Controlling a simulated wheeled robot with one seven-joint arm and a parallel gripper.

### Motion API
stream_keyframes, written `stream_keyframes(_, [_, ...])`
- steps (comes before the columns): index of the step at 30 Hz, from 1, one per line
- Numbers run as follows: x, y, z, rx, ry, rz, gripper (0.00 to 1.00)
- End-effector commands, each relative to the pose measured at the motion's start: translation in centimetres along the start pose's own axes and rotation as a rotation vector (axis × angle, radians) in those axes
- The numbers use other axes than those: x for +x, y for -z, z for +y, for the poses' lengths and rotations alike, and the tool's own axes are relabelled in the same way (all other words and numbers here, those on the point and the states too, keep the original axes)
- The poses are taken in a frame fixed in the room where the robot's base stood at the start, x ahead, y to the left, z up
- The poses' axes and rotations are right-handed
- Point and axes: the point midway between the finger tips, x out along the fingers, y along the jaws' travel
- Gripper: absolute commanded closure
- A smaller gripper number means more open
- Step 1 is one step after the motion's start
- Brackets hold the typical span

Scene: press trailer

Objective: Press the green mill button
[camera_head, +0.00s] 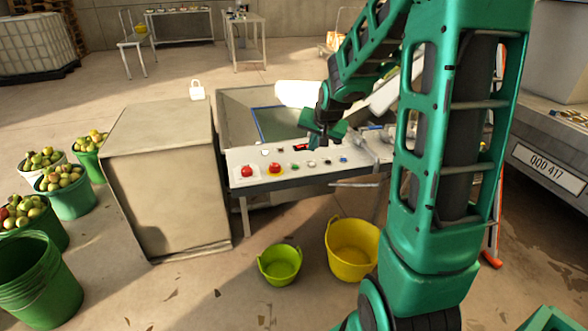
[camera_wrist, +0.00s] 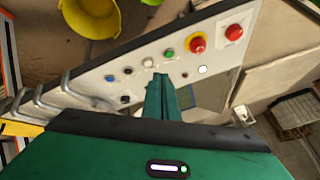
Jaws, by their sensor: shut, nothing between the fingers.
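The green button (camera_head: 294,167) sits on the white control panel (camera_head: 232,157), right of two red buttons. In the wrist view the green button (camera_wrist: 169,53) lies just beyond my fingertips and is unobstructed. My gripper (camera_head: 313,145) is over the panel, to the right of and behind the green button in the head view. Its fingers are shut and empty in the wrist view (camera_wrist: 159,76), and point at the panel. They appear apart from the green button; the gap above the panel is hard to judge.
A red button (camera_wrist: 234,32), a red button on yellow (camera_wrist: 197,44), a white button (camera_wrist: 203,69) and a blue button (camera_wrist: 109,77) share the panel. Metal pipes (camera_wrist: 67,82) stand at its end. A beige cabinet (camera_head: 165,180) adjoins it. Yellow (camera_head: 352,246) and green (camera_head: 280,265) buckets stand in front.

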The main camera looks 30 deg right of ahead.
Motion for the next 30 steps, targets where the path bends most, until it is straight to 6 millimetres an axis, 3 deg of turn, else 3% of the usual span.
stream_keyframes(1, [1.9,0.9,-1.0,0.028,0.03,0.018,1.0])
stream_keyframes(3, [3.7,2.1,-2.5,0.069,0.077,0.05,1.0])
stream_keyframes(9, [6.8,4.2,-5.1,0.15,0.167,0.103,1.0])
stream_keyframes(24, [7.5,4.6,-5.6,0.169,0.187,0.116,1.0])
stream_keyframes(30, [8.6,4.0,-5.1,0.169,0.185,0.114,1.0])
